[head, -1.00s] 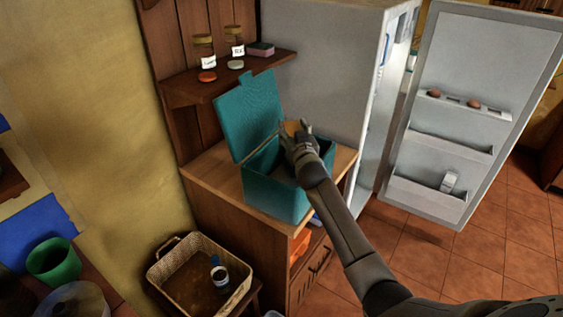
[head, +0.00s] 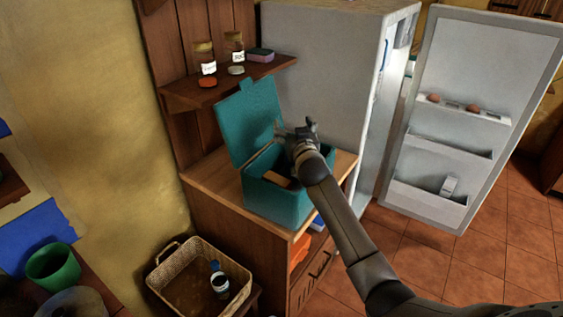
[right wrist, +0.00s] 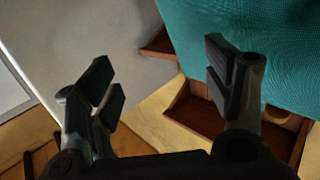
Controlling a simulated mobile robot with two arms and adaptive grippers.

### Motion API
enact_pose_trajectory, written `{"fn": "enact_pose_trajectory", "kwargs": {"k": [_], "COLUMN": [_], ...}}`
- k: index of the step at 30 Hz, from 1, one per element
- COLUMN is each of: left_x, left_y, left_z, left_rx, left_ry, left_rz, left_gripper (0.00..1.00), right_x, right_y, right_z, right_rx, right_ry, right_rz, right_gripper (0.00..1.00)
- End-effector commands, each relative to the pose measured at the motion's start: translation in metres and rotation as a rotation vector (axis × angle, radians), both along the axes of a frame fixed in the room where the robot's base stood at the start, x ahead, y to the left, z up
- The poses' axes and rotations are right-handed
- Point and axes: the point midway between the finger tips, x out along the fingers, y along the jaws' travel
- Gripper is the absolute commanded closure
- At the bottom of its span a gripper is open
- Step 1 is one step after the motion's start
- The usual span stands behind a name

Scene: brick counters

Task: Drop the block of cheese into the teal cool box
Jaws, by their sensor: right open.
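The teal cool box (head: 275,204) stands on the wooden counter with its lid (head: 246,118) raised. The block of cheese (head: 276,180) shows as a small orange-tan piece inside the box, partly hidden by the walls and my arm. My right gripper (head: 297,130) is open and empty above the box, near the raised lid. In the right wrist view its two fingers (right wrist: 163,78) are spread apart with nothing between them, and the teal lid (right wrist: 275,45) fills the upper right. My left gripper is not in view.
A shelf (head: 225,88) with jars and a small block hangs behind the box. The fridge (head: 325,75) stands behind, its door (head: 470,60) open on the right. A basket (head: 185,292) holding a small jar sits below left, with a green cup (head: 54,266) further left.

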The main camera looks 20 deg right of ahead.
Motion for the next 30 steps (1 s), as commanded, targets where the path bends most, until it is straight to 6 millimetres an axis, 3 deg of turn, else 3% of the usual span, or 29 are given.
{"fn": "enact_pose_trajectory", "kwargs": {"k": [6,12,30], "left_x": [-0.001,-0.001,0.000], "left_y": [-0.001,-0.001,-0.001], "left_z": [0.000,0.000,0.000], "left_rx": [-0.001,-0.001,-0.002], "left_ry": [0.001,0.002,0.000], "left_rz": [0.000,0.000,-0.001], "left_gripper": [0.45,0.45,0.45], "right_x": [0.000,0.000,0.000], "right_y": [0.000,0.000,0.000], "right_z": [0.046,0.070,0.074], "right_rx": [-0.001,-0.001,-0.001], "right_ry": [-0.006,-0.003,-0.002], "right_rz": [0.000,0.000,0.000], "right_gripper": [0.26,0.26,0.26]}}
